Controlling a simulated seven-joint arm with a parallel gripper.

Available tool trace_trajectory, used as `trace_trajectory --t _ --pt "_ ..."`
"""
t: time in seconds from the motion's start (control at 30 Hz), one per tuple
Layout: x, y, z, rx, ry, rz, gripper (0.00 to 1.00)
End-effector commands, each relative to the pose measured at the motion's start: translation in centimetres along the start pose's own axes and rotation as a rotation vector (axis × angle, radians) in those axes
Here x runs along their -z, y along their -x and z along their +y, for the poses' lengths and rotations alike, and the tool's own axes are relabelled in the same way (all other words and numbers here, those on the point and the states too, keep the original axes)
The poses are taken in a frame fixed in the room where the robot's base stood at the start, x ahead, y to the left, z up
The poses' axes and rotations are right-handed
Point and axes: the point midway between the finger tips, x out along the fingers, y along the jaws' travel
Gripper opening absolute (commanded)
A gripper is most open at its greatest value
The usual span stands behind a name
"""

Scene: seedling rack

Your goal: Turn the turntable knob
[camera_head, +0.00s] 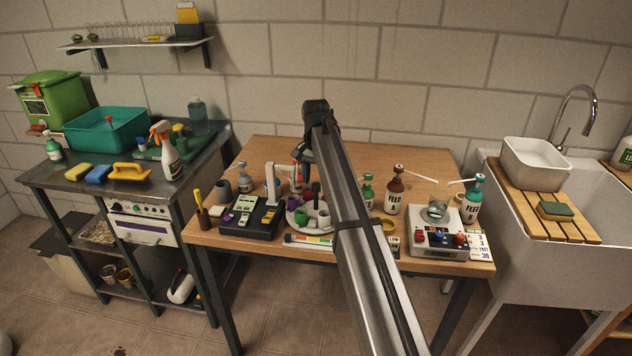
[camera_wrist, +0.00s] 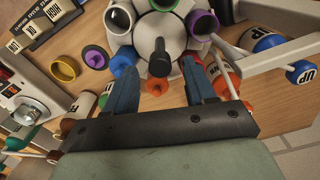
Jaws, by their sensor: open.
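The turntable (camera_wrist: 176,28) is a pale round disc carrying several small colored pots, on the wooden table. Its black upright knob (camera_wrist: 159,56) stands at the middle and also shows in the head view (camera_head: 316,188). My gripper (camera_wrist: 158,66) is open, with its two blue-grey fingers pointing toward the turntable. In the wrist view the knob appears between the fingertips, with a gap on each side. In the head view my gripper (camera_head: 301,155) is above and behind the knob, mostly hidden by my own arm. I see no contact with the knob.
A white post (camera_head: 272,184) and black tray (camera_head: 250,216) stand left of the turntable. Feed bottles (camera_head: 394,196) and a white device with colored knobs (camera_head: 448,243) stand right. Orange and green bottles lie close around my fingers in the wrist view. The table's back is fairly clear.

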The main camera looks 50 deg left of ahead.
Motion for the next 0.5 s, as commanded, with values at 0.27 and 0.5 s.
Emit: trace_trajectory --t 0.27,0.5 --pt "0.1 5.5 -0.1 0.002 0.0 0.003 0.55" --pt "0.1 9.6 -0.1 0.001 0.0 0.001 0.55"
